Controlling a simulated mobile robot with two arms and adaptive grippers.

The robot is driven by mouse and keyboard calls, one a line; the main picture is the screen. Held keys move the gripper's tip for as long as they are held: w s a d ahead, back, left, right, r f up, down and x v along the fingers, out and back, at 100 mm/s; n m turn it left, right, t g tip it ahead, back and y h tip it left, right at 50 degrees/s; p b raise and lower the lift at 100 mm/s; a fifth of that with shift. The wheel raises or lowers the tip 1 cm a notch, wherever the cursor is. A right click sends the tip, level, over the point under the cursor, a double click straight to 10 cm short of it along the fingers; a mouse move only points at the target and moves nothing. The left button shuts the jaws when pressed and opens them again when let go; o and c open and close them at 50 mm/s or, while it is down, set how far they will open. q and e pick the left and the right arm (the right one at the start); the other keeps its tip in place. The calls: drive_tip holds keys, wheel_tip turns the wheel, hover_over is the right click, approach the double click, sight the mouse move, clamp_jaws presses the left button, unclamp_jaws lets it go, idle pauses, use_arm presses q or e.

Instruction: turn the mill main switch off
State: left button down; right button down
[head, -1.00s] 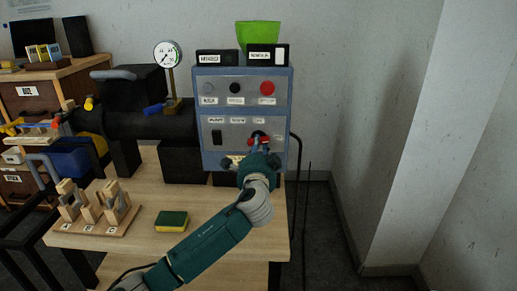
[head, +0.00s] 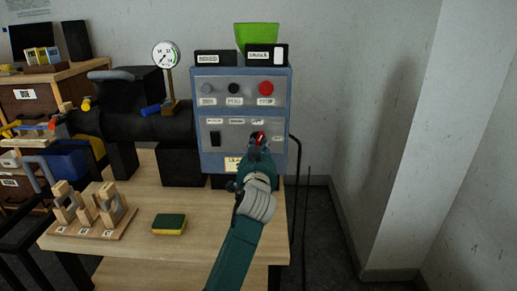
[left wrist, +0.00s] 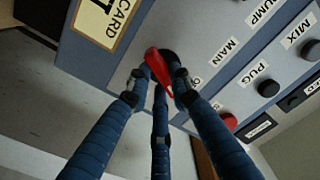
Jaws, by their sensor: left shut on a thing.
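The mill control panel (head: 205,165) is a blue-grey box at the back of the bench, with labels and buttons on its front. The main switch (head: 261,137) is a red handle at the lower right of the panel. It also shows in the left wrist view (left wrist: 158,66), beside the "MAIN" label. My left gripper (head: 259,148) is shut on the red handle, its fingers around it, and it partly hides the switch in the head view. In the left wrist view the fingers (left wrist: 158,85) close about the handle, which lies slanted. My right gripper is not in view.
A black rocker switch (head: 215,138) is left on the panel; a red button (head: 266,88) is above. A sponge (head: 169,224) and a wooden rack (head: 88,232) stand on the bench. A gauge (head: 166,55) rises left of the panel.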

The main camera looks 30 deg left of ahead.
use_arm(q)
drive_tip(key=shift+f+n, duration=0.1)
drive_tip(key=shift+n, duration=2.5)
drive_tip(key=c, duration=1.5)
unclamp_jaws()
drive_tip(key=shift+c, duration=0.2)
drive_tip(key=shift+r, duration=0.25)
wheel_tip(320, 180, up, 10)
drive_tip(key=shift+f, duration=0.15)
drive_tip(key=shift+f, duration=0.1)
